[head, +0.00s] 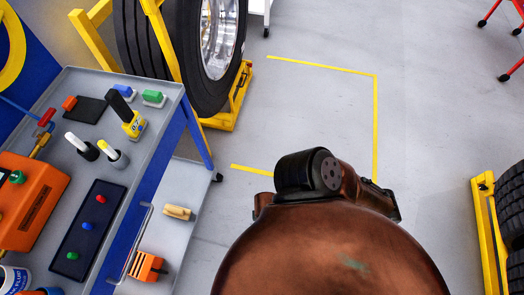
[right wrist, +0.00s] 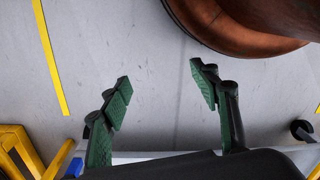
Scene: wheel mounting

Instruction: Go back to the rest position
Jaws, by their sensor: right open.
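My right gripper (right wrist: 160,82) shows in the right wrist view, with its two green-padded fingers spread wide apart. Nothing is between the fingers; behind them is bare grey floor (right wrist: 160,50). The right gripper does not show in the head view. My left gripper is in neither view. A large wheel (head: 219,38) with a black tyre and silver rim stands upright in a yellow stand (head: 232,103) at the top left of the head view.
A grey tool cart (head: 140,172) with tools stands at the left. More tyres (head: 510,200) stand by a yellow frame (head: 484,235) at the right edge. Yellow floor lines (head: 375,125) mark a clear area. Red legs (head: 489,14) show at top right.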

